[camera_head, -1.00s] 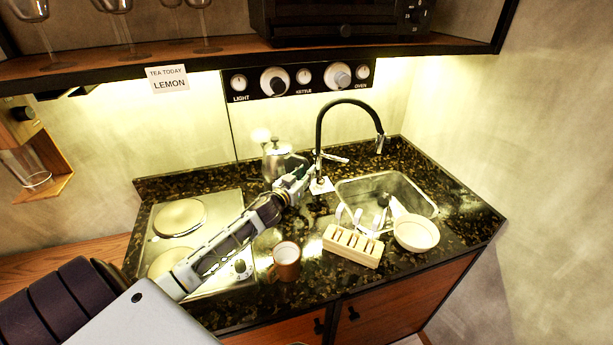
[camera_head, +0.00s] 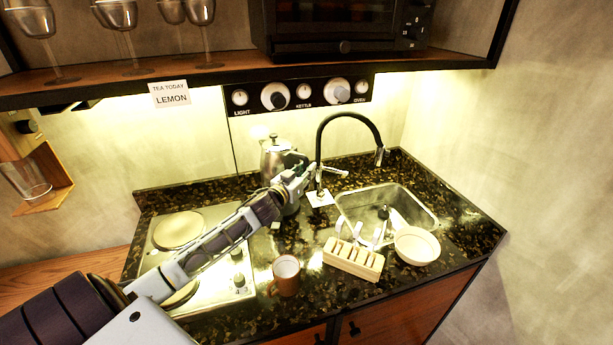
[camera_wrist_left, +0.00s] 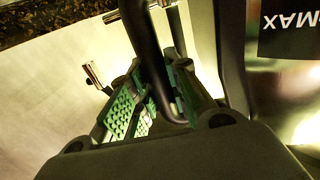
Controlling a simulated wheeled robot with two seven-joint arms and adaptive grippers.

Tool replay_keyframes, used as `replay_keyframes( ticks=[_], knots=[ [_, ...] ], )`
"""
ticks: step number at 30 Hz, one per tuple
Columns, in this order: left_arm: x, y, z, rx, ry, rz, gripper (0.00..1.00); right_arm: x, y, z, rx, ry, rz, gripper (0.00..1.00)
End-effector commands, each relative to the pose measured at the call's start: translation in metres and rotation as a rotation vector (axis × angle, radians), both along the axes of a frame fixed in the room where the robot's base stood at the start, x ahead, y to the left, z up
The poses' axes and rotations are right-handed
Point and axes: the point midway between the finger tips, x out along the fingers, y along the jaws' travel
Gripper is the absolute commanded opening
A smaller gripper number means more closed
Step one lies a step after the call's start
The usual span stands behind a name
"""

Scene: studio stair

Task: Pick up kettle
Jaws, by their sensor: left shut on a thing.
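The metal kettle (camera_head: 272,158) is at the back of the counter, left of the black tap. My left gripper (camera_head: 298,172) is at its right side, shut on its dark handle. In the left wrist view, the handle (camera_wrist_left: 142,40) runs down between the green-padded fingers of my left gripper (camera_wrist_left: 158,98). The kettle's shiny body (camera_wrist_left: 288,85) is at the right there, with an upside-down MAX mark. My gripper and arm hide part of the kettle's lower body, so its gap to the counter is hard to see. My right gripper is out of view.
The black tap (camera_head: 319,140) rises close to the right of the gripper, over the sink (camera_head: 425,205). A brown mug (camera_head: 286,275), a wooden rack (camera_head: 352,262) and a white bowl (camera_head: 416,246) stand in front. The hob (camera_head: 215,213) lies left, under my arm. A shelf hangs above.

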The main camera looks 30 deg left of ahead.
Motion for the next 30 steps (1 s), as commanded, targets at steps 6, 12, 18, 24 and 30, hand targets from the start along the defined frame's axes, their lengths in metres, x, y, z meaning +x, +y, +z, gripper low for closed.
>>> replay_keyframes(
  ticks=[6, 12, 18, 24, 30],
  knots=[
    [0.001, 0.0, 0.017, 0.005, -0.011, -0.002, 0.0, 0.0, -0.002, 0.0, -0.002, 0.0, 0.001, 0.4],
    [0.001, 0.001, 0.023, 0.006, -0.01, 0.0, 0.0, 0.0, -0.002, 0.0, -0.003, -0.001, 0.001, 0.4],
    [0.0, 0.0, 0.027, 0.005, -0.01, -0.001, 0.0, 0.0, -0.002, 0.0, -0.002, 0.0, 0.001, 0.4],
    [0.0, 0.0, 0.028, 0.006, -0.01, -0.001, 0.0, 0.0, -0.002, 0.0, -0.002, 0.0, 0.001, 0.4],
    [0.0, 0.0, 0.028, 0.006, -0.01, -0.001, 0.0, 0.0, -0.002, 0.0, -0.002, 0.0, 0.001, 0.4]
  ],
)
